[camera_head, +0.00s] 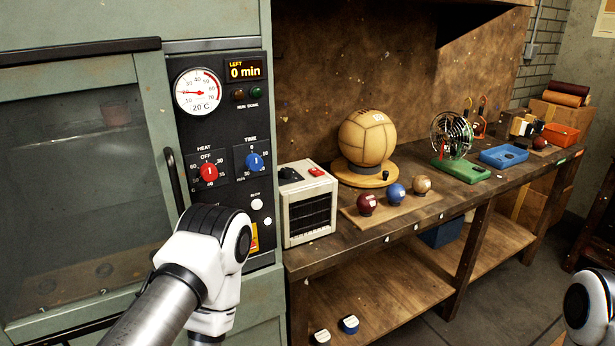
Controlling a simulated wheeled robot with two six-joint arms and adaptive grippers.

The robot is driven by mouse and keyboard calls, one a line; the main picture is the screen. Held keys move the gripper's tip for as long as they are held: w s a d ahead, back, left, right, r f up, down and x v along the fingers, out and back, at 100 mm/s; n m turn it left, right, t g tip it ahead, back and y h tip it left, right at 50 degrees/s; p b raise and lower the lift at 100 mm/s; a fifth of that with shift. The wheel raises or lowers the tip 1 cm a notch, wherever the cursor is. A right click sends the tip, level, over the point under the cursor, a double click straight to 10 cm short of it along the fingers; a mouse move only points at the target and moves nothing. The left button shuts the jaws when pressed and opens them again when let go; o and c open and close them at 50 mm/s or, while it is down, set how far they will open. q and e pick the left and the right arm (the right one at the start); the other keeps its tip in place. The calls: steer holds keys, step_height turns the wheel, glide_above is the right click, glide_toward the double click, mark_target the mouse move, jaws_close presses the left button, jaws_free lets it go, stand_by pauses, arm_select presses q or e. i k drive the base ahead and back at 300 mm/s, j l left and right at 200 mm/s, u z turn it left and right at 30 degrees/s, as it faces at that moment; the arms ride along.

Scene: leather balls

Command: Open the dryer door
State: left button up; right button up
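The dryer door (150,130) is a green-framed glass door at the left, and it looks shut. Its dark vertical handle (173,178) is on the door's right side, next to the black control panel (215,130). My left arm comes in from the bottom left, and its white joint stands in front of the lower handle and panel. My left gripper does not show; the arm's joint may hide it. Only a white and black part of my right arm shows at the bottom right edge, and its gripper is out of view.
The panel has a gauge (199,92) at 20 C, a red heat knob (209,172), a blue time knob (254,161) and a "0 min" display (244,70). A white box unit (307,203) and a workbench (440,215) with balls stand close at the right.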

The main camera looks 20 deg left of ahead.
mark_target(147, 68)
steer(key=u, duration=1.75)
